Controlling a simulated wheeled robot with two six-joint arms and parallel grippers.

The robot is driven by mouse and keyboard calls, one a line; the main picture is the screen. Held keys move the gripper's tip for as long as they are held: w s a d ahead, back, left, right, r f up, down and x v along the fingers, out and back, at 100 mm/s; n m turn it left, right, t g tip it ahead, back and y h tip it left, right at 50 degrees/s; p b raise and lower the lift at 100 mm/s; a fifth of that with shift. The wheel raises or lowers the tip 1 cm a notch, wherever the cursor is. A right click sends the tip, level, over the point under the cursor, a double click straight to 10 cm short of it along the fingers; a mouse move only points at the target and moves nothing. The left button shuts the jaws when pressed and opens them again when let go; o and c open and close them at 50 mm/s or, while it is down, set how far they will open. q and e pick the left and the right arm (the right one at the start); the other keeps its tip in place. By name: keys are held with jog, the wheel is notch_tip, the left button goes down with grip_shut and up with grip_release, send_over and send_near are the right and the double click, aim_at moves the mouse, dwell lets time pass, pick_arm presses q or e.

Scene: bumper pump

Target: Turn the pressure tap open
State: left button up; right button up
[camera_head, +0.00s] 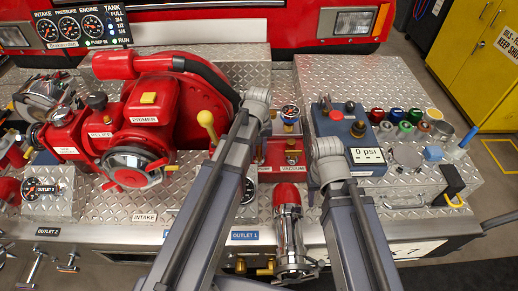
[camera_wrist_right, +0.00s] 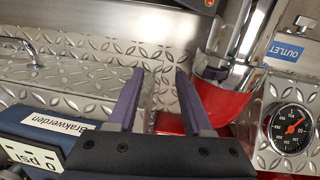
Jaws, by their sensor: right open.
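A small red panel with brass taps sits in the middle of the head view. The brass tap (camera_head: 293,153) above the VACUUM label shows clearly. Left of it is another part of the panel (camera_head: 262,168), mostly behind my left arm; I cannot read its label, so I cannot confirm which is the pressure tap. My left arm's wrist end is just above and left of the panel; its gripper is hidden. In the wrist view my right gripper (camera_wrist_right: 160,75) is open and empty above diamond plate.
A chrome outlet with a red top (camera_head: 288,225) stands in front of the panel. The blue box (camera_head: 366,137) reading 0 psi is at the right, with several coloured caps beyond it. The big red pump (camera_head: 150,110) fills the left. The wrist view also shows a gauge (camera_wrist_right: 288,127).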

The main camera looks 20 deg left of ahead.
aim_at(259, 151)
pick_arm(q)
notch_tip(259, 151, up, 8)
jog(key=p, duration=0.7)
jog(key=shift+f, duration=0.2)
jog(key=shift+s+d, duration=0.2)
jog(key=s+d+m, duration=0.2)
jog(key=s+d, duration=0.1)
jog(key=s, duration=0.1)
jog(key=s+d+m, duration=0.2)
jog(key=s+d, duration=0.1)
jog(key=s, duration=0.2)
jog(key=s+d+m+y, duration=0.1)
jog(key=s+d+m, duration=0.2)
jog(key=s+d, duration=0.1)
jog(key=shift+s, duration=0.5)
jog(key=shift+a, duration=0.1)
